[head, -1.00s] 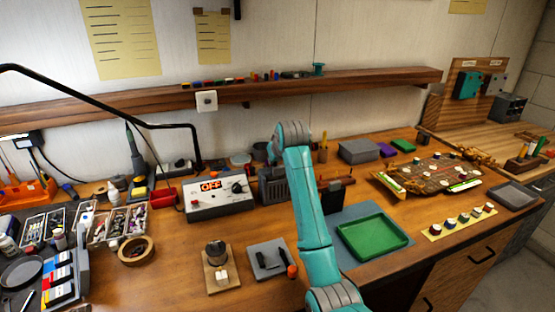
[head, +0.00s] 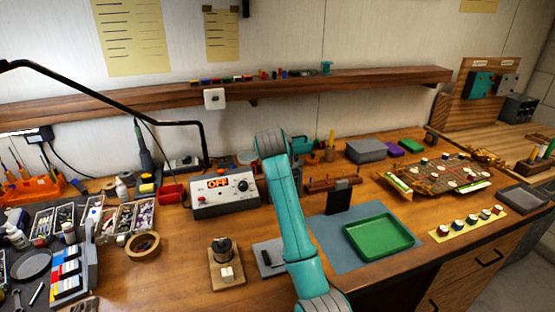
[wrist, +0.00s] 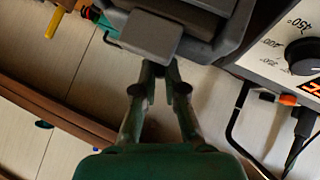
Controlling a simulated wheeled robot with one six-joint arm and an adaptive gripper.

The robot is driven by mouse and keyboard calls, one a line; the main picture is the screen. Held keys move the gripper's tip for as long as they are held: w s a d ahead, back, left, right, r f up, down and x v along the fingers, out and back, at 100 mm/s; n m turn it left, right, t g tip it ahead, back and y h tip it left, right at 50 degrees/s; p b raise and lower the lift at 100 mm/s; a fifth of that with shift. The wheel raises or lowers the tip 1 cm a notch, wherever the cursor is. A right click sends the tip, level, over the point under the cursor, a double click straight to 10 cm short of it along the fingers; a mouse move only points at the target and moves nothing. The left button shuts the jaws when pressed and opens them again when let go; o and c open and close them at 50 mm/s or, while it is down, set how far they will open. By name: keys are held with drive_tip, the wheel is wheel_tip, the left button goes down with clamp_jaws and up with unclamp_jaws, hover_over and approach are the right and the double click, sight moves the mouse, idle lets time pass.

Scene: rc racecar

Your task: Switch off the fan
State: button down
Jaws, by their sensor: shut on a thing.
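In the wrist view a dark grey box-like body, which looks like the fan (wrist: 228,28), fills the top middle. A flat grey tab (wrist: 150,36) sticks out from it towards my gripper (wrist: 165,72). My gripper's two fingers converge at the lower edge of the tab, and the tips are close together there. The exact contact is partly hidden. In the head view my teal arm reaches over the bench and covers the fan and my gripper.
A control box (head: 223,194) with a dial and a lit OFF display stands left of my arm; it also shows at the right in the wrist view (wrist: 285,60). A wooden shelf (head: 290,84) runs along the wall behind. A green tray (head: 380,237) lies to the right.

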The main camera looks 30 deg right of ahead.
drive_tip(key=c, duration=1.5)
unclamp_jaws()
drive_tip(key=v, duration=1.2)
